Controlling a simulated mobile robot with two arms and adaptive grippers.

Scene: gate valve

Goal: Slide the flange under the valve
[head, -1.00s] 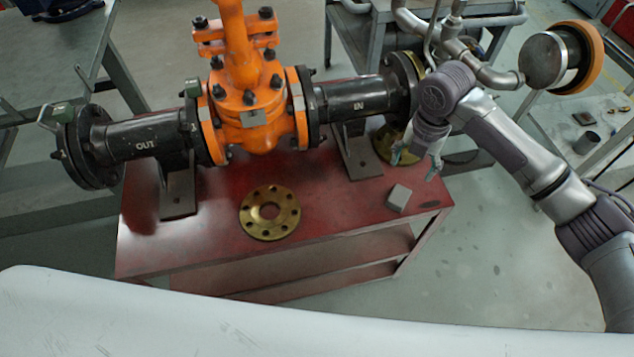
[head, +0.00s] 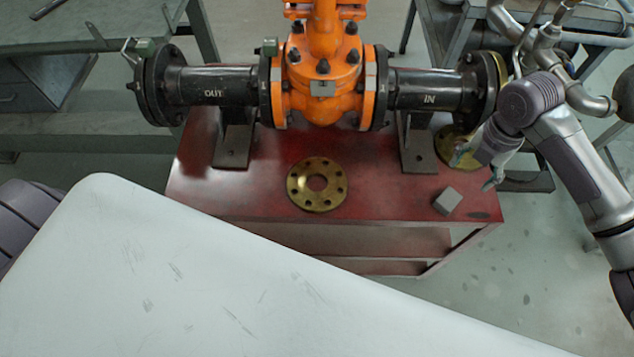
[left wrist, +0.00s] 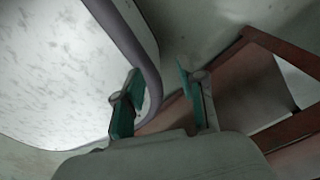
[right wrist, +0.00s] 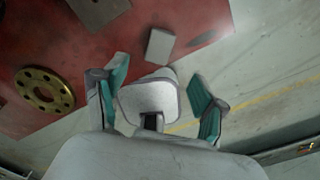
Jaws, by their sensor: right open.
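The orange gate valve (head: 322,85) with black pipe ends marked OUT and IN stands over a red table (head: 260,215). A flat brass flange (head: 317,202) with bolt holes lies on the table in front of the valve; it also shows in the right wrist view (right wrist: 60,100). A second brass flange (head: 450,141) lies near the right pipe end, partly hidden by my right gripper (head: 475,170). This gripper is open and empty above the table's right end. My left gripper (left wrist: 160,75) is open and empty in its wrist view, outside the head view.
A small grey block (head: 448,200) lies near the table's front right corner. Two pipe supports (head: 234,145) (head: 418,145) flank the valve. Grey benches (head: 70,130) stand behind at left and right. The table's front middle is otherwise clear.

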